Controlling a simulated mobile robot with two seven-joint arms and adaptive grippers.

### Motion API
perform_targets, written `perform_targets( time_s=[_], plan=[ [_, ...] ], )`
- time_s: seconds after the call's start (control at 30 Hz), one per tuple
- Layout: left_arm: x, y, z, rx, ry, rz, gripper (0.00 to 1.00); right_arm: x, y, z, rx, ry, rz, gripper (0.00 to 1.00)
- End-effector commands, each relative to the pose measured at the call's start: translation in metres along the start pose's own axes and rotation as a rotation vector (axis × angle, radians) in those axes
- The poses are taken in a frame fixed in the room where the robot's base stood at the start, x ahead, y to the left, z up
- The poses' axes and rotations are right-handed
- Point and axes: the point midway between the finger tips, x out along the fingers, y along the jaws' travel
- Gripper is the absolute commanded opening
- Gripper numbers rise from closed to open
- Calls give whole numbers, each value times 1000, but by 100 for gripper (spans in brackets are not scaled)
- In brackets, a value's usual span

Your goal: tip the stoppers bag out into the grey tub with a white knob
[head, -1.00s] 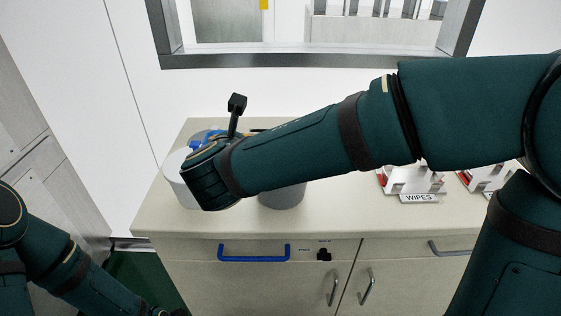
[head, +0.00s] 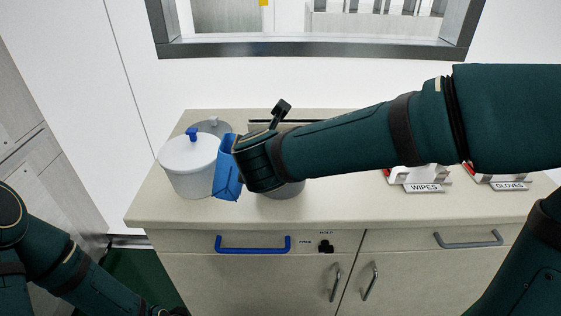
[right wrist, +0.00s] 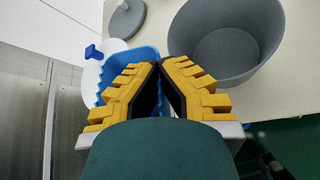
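The blue bag (head: 227,178) hangs at the end of my right gripper, beside the white tub and left of the grey tub. In the right wrist view the bag (right wrist: 118,62) shows beyond the yellow fingers, and the right gripper (right wrist: 160,64) is closed with its tips at the bag's edge. The bag's contents are hidden. The open grey tub (right wrist: 225,45) looks empty inside; in the head view it is mostly behind my right wrist (head: 283,197). A grey lid with a white knob (right wrist: 125,18) lies on the counter.
A white tub (head: 188,168) with a blue-knobbed lid stands left of the bag. Racks labelled WIPES (head: 420,178) and GLOVES (head: 505,178) stand at the right. A metal-framed window (head: 310,50) is behind the counter (head: 340,212). The counter's front strip is clear.

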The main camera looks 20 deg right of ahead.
Motion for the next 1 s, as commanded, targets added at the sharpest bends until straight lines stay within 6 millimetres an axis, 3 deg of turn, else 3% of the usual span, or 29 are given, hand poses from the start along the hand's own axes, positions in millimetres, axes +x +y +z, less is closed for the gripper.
perform_targets(
  time_s=[0.03, 0.17, 0.6, 1.0],
  plan=[
    [8, -3, 0, 0, 3, 0, 47, 5, -6, -5, 22, 9, 5, 0],
    [-2, 1, -1, 0, 3, 0, 47, -3, -4, 15, 83, 36, 29, 0],
    [2, 0, 0, 0, 2, 0, 47, -2, -21, 36, 272, 146, 102, 0],
    [0, 0, 0, 0, 1, 0, 47, 6, -33, 29, 429, 238, 164, 0]
  ],
)
